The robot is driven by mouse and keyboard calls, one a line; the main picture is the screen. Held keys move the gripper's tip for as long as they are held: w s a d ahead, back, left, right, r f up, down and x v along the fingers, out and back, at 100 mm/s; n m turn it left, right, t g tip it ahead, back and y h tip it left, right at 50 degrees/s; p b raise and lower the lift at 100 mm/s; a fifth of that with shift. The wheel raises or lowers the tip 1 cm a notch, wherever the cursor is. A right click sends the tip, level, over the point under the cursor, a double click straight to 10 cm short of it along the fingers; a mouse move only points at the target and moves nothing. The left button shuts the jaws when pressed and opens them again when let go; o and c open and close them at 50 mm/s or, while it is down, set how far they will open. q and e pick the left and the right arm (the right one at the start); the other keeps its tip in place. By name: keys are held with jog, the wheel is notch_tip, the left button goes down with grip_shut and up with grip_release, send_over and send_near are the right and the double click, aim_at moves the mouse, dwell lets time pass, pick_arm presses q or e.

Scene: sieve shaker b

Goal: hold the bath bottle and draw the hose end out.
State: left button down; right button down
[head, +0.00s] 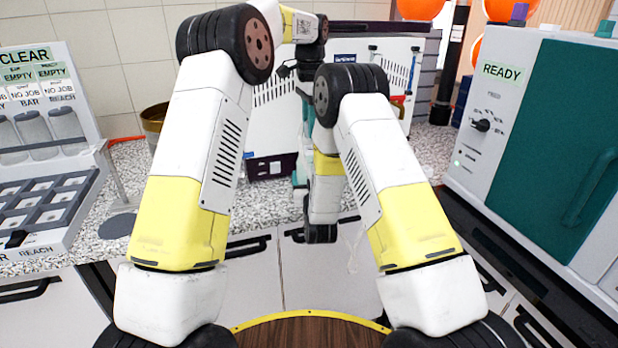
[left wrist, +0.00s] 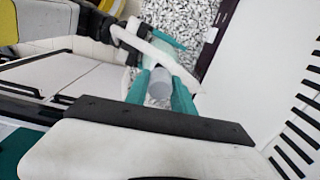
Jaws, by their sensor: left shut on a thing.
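In the left wrist view, the teal fingers of my left gripper (left wrist: 161,88) are shut on the bath bottle (left wrist: 159,86), whose pale grey round part shows between them. Clear, greenish material shows just beyond the fingers. A white hose (left wrist: 172,66) crosses over there in a slanting band. A dark gripper with a teal finger, which looks like my right gripper (left wrist: 142,38), is close to the hose's upper end. Whether it grips the hose cannot be made out. In the head view my arms hide the bottle and most of both grippers.
A speckled counter (head: 130,170) runs along the back. At left is a rack (head: 45,205) with several compartments and jars. At right is a cabinet marked READY (head: 500,110) with a teal door. A white machine (head: 345,60) stands behind my arms, close to the grippers.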

pick_arm(q)
jog(key=shift+r, duration=1.25)
jog(key=shift+r, duration=2.5)
pick_arm(e)
jog(key=shift+c, duration=0.4)
grip_release()
